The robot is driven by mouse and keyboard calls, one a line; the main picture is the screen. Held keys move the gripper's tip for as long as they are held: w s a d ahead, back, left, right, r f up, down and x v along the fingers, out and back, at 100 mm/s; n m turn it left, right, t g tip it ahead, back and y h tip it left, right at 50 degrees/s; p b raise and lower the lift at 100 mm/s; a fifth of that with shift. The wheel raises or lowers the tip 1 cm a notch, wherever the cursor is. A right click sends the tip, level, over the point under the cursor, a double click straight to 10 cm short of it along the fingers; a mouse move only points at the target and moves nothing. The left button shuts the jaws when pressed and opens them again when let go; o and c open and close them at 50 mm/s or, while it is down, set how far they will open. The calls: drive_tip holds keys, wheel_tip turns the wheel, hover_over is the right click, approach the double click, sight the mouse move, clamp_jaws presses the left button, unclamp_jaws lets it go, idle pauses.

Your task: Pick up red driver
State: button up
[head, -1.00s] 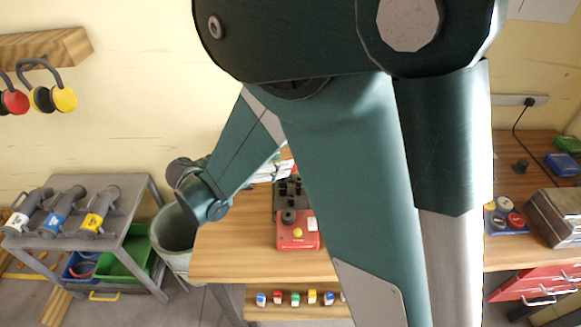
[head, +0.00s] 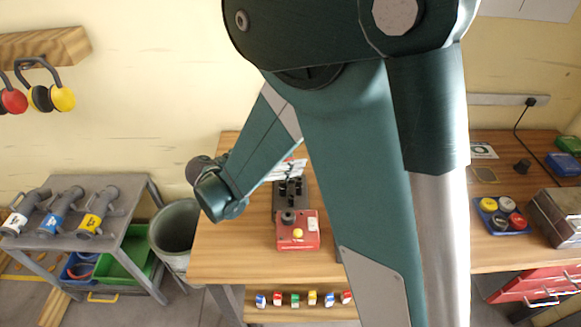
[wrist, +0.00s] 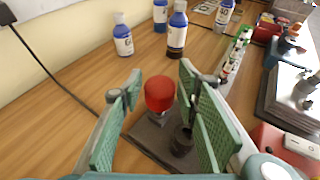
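The red driver (wrist: 160,93) shows in the wrist view as a rounded red handle standing upright over a dark grey stand (wrist: 150,143). My gripper (wrist: 161,78) is open, with one green-padded finger on each side of the red handle. I see a gap on both sides, and I cannot tell how deep the handle sits between the pads. In the head view my gripper (head: 287,171) is over the back of the dark stand (head: 278,200). The red driver cannot be made out clearly there.
A dark cylindrical socket (wrist: 181,140) stands close to the right finger. A red box (head: 298,236) with a yellow button is at the stand's front. Bottles (wrist: 123,38) with blue labels stand along the wall. Bare wooden bench (wrist: 70,110) lies left of the gripper.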

idle(0.4)
drive_tip(key=c, duration=0.7)
drive_tip(key=shift+r, duration=0.2)
drive_tip(key=shift+r+p, duration=1.1)
drive_tip(key=shift+r, duration=3.75)
